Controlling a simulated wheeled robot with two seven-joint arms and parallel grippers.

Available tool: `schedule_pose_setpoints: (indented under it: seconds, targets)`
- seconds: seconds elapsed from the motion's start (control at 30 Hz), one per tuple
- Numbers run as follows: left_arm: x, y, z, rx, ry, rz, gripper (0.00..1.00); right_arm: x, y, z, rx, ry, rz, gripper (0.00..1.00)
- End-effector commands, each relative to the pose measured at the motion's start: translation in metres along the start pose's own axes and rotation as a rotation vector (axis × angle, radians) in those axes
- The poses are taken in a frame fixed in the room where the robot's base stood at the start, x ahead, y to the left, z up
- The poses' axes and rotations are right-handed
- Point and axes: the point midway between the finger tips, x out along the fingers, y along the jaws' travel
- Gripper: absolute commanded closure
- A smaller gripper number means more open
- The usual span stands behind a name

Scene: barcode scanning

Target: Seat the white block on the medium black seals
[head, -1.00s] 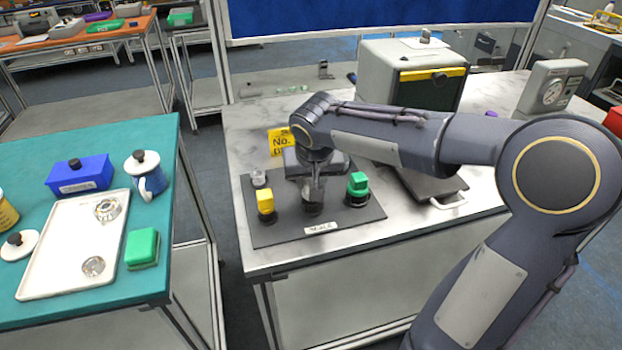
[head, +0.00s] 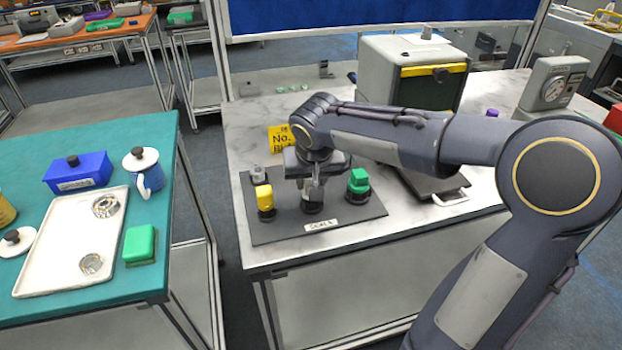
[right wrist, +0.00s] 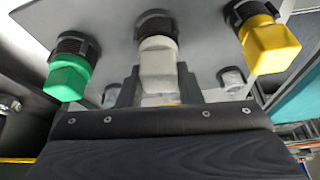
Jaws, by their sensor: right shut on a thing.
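The white block (right wrist: 158,62) is between the fingers of my right gripper (right wrist: 155,92), which is shut on it. It lines up with the middle black seals (right wrist: 155,24) and appears to meet them; the wrist view does not show clearly whether it is fully down. In the head view my right gripper (head: 313,194) points down over the middle seals (head: 313,208) and hides most of the block. My left gripper is out of view.
On the same dark board (head: 285,230), a yellow block (head: 265,198) and a green block (head: 358,179) sit on black seals either side of the gripper. A small grey piece (head: 259,175) stands at the back left. A grey machine (head: 410,70) stands behind.

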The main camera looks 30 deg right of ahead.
Motion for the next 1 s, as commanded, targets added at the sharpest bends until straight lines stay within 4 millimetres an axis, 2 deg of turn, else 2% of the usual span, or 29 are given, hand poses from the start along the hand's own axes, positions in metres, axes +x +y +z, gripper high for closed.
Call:
schedule_pose_setpoints:
  seconds: [0.13, 0.17, 0.33, 0.53, 0.67, 1.0]
  targets:
    - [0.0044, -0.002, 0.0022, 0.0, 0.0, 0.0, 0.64, 0.0044, 0.0, 0.0016, 0.0, 0.001, 0.0, 0.95]
    - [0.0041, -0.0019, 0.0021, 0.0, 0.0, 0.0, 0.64, 0.004, 0.0001, 0.0014, 0.0, 0.001, 0.0, 0.67]
    - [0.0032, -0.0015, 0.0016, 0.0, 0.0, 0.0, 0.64, 0.0031, 0.0001, 0.0011, 0.0, 0.001, 0.0, 0.45]
    - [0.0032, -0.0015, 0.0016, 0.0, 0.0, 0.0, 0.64, 0.0032, 0.0001, 0.0012, 0.0, 0.0, 0.0, 0.43]
    - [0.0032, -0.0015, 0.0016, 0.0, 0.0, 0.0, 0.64, 0.0034, 0.0002, 0.0013, 0.0, 0.0, 0.0, 0.28]
    - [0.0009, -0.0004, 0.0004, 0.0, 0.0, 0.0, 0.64, 0.0001, 0.0001, -0.0001, 0.0, 0.0, 0.0, 0.28]
